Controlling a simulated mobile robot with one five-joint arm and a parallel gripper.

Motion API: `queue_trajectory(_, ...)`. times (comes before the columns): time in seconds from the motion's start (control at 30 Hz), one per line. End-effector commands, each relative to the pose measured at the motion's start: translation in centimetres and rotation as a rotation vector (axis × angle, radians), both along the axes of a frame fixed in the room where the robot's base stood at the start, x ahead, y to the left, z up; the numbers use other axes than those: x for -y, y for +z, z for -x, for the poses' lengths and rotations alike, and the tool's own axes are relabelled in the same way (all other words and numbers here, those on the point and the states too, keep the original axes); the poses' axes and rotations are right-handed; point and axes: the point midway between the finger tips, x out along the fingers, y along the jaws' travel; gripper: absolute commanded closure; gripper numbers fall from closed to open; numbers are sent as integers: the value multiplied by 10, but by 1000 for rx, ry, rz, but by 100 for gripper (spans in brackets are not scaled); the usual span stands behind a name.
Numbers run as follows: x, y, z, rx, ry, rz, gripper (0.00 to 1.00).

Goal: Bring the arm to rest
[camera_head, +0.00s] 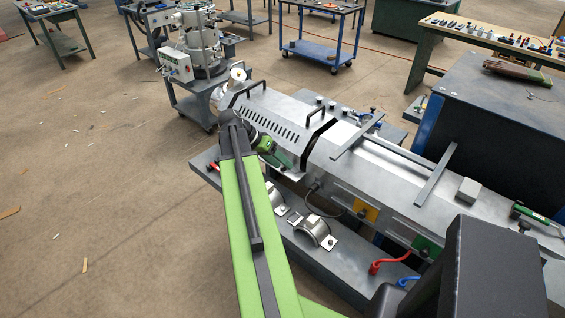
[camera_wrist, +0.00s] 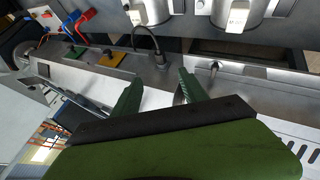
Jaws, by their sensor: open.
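My green arm (camera_head: 245,220) reaches from the lower middle of the head view up to the extruder's near side. My gripper (camera_head: 280,158) is at its end, partly hidden by the arm, close to the silver extruder housing (camera_head: 270,118). In the wrist view my gripper (camera_wrist: 160,84) shows two green fingers spread apart with nothing between them. The extruder's side, with a yellow plate (camera_wrist: 114,60) and a dark cable (camera_wrist: 150,35), lies beyond the fingers. I cannot tell whether the fingers touch the housing.
Two metal half-clamps (camera_head: 314,231) lie on the grey base shelf below the extruder. Red (camera_head: 388,260) and blue hoses stick out at its lower right. Grey bars (camera_head: 436,175) lie across the extruder's top. A dark workbench (camera_head: 505,105) stands behind. Open floor (camera_head: 95,190) lies to the left.

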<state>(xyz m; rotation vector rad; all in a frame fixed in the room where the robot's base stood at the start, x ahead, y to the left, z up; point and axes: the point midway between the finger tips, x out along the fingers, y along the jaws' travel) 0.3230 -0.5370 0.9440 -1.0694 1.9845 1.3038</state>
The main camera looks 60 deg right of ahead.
Motion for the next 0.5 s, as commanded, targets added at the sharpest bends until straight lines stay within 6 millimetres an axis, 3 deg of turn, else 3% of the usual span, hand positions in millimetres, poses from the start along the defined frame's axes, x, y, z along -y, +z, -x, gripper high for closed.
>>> queue_trajectory(0.33,-2,0,-4,0,8,0,49)
queue_trajectory(0.43,-19,0,-34,0,66,0,49)
queue_trajectory(0.5,-46,0,-74,0,145,0,49)
